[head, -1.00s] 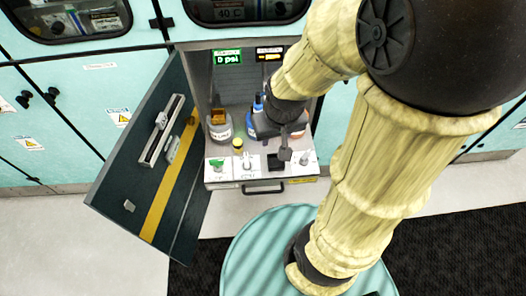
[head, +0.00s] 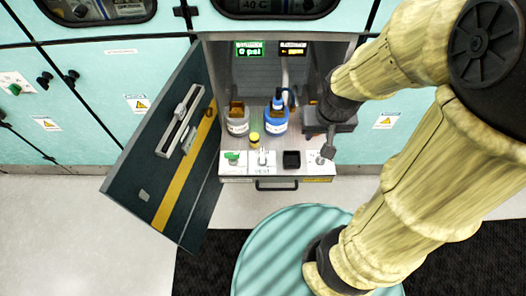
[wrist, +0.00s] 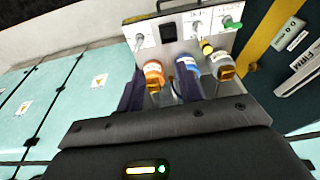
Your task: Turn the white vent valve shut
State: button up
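My gripper (head: 327,151) is to the right of the vent valve, near the panel's right end, and apart from the vent valve. In the wrist view my gripper (wrist: 160,92) has its two dark fingers spread, with nothing held between them.
A brown-topped bottle (head: 238,122), a blue bottle (head: 275,119) and a small yellow-capped vial (head: 254,139) stand behind the panel. Another valve (head: 321,159) is at its right end. The open cabinet door (head: 160,160) is to the left. A green display (head: 249,49) reads 0 psi.

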jog(key=w+a+f+g+b, duration=0.1)
jog(key=w+a+f+b, duration=0.2)
jog(key=w+a+f, duration=0.3)
jog(key=g+b, duration=0.2)
send_over(262, 153)
notch_tip(262, 153, down, 6)
jog(key=shift+r, duration=0.15)
jog(key=shift+s, duration=0.1)
notch_tip(262, 153, down, 18)
jog(key=shift+r, duration=0.25)
grip_shut()
